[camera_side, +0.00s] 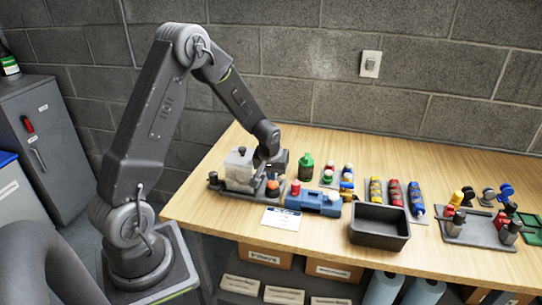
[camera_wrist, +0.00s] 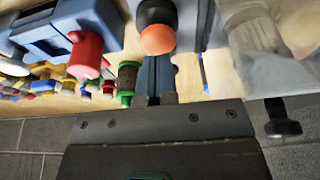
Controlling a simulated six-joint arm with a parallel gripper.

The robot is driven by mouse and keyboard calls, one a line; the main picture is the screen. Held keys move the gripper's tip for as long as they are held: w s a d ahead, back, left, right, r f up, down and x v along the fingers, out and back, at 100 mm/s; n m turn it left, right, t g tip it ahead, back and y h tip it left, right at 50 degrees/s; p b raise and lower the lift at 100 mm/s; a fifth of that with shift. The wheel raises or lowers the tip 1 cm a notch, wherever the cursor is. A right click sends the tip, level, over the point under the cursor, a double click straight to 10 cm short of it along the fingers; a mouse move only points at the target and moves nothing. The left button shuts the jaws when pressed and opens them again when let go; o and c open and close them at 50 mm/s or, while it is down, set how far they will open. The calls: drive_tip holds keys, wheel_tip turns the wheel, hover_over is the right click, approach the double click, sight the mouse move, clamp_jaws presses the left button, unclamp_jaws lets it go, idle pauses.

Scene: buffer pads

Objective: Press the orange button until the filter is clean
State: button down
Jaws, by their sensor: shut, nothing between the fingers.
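The orange button (camera_wrist: 158,40) sits on a black round housing (camera_wrist: 155,12). In the side view the orange button (camera_side: 272,185) is at the front of a dark base, beside a clear box (camera_side: 238,170). That box also shows in the wrist view (camera_wrist: 270,45), with greyish, cloudy contents; I cannot tell the filter's state clearly. My gripper (camera_wrist: 158,62) is shut and empty, its fingertips right by the orange button in the wrist view. In the side view my gripper (camera_side: 270,170) is just above the button. I cannot tell whether they touch.
A blue device with a red knob (camera_side: 296,188) stands just right of the button. A white card (camera_side: 281,219) lies in front. The table's front edge is close.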

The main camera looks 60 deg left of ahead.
drive_tip(key=v, duration=1.1)
drive_tip(key=shift+r, duration=0.15)
drive_tip(key=shift+w+a, duration=0.1)
drive_tip(key=shift+r, duration=0.8)
drive_tip(key=x, duration=1.2)
drive_tip(key=shift+s+f, duration=0.3)
drive_tip(key=shift+f, duration=0.7)
drive_tip(key=shift+f, duration=0.1)
